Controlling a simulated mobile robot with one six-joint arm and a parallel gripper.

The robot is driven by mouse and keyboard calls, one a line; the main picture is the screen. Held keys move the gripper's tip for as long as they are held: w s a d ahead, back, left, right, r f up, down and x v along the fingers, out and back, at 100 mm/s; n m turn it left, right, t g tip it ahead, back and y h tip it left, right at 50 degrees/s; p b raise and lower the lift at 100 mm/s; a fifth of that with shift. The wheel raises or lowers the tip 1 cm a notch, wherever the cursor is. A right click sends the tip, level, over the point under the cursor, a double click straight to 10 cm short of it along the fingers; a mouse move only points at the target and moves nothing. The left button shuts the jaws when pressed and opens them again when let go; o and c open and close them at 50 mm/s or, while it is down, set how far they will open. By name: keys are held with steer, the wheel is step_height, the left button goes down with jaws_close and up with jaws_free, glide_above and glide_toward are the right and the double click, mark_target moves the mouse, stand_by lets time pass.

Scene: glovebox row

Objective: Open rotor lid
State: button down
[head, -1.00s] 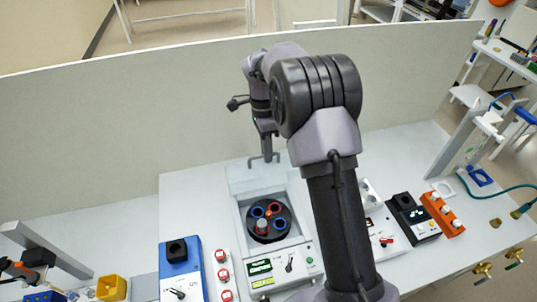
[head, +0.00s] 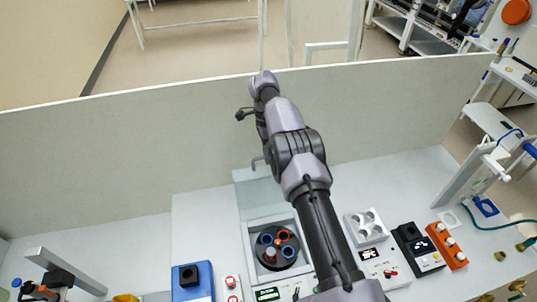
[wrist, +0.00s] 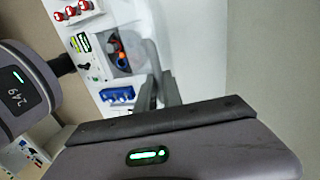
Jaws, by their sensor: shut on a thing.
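The rotor machine stands on the bench with its well open. Its round black rotor (head: 277,250), with blue and red-orange rings, is exposed. The rotor lid (head: 258,194) is a pale panel raised at the back of the well, and a grey handle (head: 257,162) shows at its upper edge. My gripper (head: 266,150) is at that handle, partly hidden by my arm. In the wrist view my gripper (wrist: 160,88) has its dark fingers close together, shut on the handle. The exact contact is hard to see. The rotor (wrist: 122,58) also shows there, uncovered.
A tall pale panel (head: 150,145) stands behind the bench. A blue box (head: 192,280) is left of the machine. A white holder (head: 366,227), a black device (head: 417,245) and an orange block (head: 446,246) stand right.

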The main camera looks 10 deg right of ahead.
stand_by(0.5)
steer(key=c, duration=1.5)
jaws_free()
steer(key=shift+w, duration=0.1)
steer(key=shift+r, duration=0.3)
steer(key=v, duration=0.3)
steer(key=shift+s+r, duration=0.15)
steer(key=shift+s, duration=0.1)
steer(key=s+b, duration=0.1)
steer(key=b, duration=0.2)
steer(key=s+f+b, duration=0.1)
steer(key=b, duration=0.2)
steer(key=shift+s, duration=0.25)
steer(key=s+r+b, duration=0.2)
steer(key=s+b, duration=0.2)
steer(key=s, duration=0.9)
steer(key=shift+s+a, duration=0.15)
steer(key=shift+s, duration=0.15)
